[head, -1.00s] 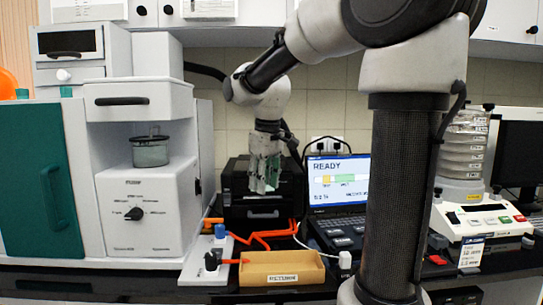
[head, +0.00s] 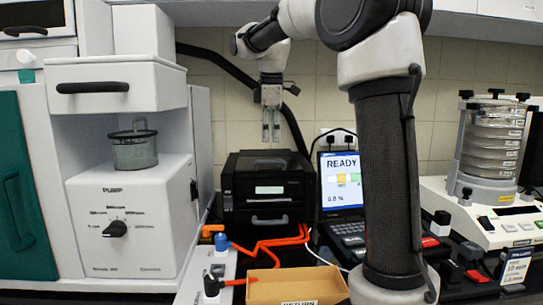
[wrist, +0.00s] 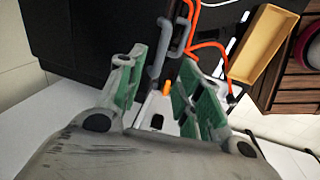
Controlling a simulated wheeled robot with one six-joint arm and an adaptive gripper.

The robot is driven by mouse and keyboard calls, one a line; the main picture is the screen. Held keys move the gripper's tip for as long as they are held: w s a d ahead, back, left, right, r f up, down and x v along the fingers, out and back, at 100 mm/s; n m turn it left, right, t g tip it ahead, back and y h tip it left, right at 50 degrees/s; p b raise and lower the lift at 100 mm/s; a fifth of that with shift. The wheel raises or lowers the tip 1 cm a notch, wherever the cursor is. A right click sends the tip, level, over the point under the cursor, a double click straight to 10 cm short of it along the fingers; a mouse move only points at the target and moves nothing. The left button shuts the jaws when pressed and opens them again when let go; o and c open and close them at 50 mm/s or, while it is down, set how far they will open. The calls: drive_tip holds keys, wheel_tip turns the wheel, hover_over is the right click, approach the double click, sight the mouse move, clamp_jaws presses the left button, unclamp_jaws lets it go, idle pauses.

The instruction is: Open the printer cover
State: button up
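The black printer (head: 238,190) stands on the bench against the tiled wall, its cover (head: 268,160) down on top. A small lit display (head: 269,190) and a grey bar handle (head: 269,220) are on its front. My gripper (head: 270,140) points down just above the printer in the head view, apart from it; its exact depth is unclear. In the wrist view my gripper (wrist: 162,62) has its green-padded fingers spread, with nothing held. The printer's dark body (wrist: 80,35) fills the upper left there, and a grey bar shows beyond the fingers.
Orange cables (head: 275,243) and a power strip (head: 205,280) lie before the printer, with a tan tray (head: 290,288) nearer. A laptop (head: 341,190) stands right, a white pump cabinet (head: 135,225) left. A black hose runs behind my gripper.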

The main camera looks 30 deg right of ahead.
sight(268, 161)
drive_tip(key=shift+n, duration=0.3)
drive_tip(key=f, duration=0.5)
drive_tip(key=w+f, duration=0.1)
drive_tip(key=f, duration=0.1)
drive_tip(key=shift+w+d+f, duration=0.1)
drive_tip(key=shift+d+f, duration=0.2)
drive_tip(key=shift+f, duration=0.1)
drive_tip(key=shift+c, duration=0.3)
clamp_jaws()
